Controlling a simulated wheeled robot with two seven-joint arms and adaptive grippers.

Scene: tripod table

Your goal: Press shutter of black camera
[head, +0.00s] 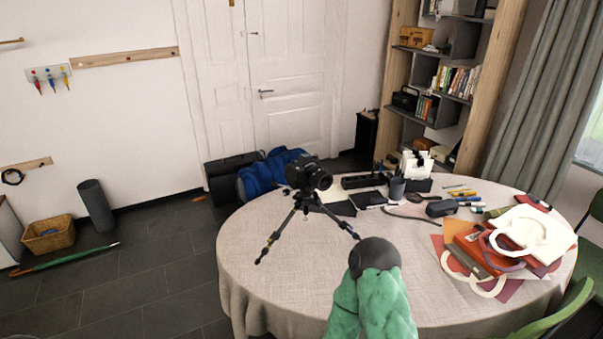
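The black camera (309,173) stands upright on a small black tripod (304,207) with spread legs, at the left part of the round table (300,285). Its lens faces right and toward me. The shutter button is too small to make out.
Books and a cream bag (532,233) lie at the right. A dark cup (397,187) and a black case (441,208) stand behind. Cloth left of the green thing is clear.

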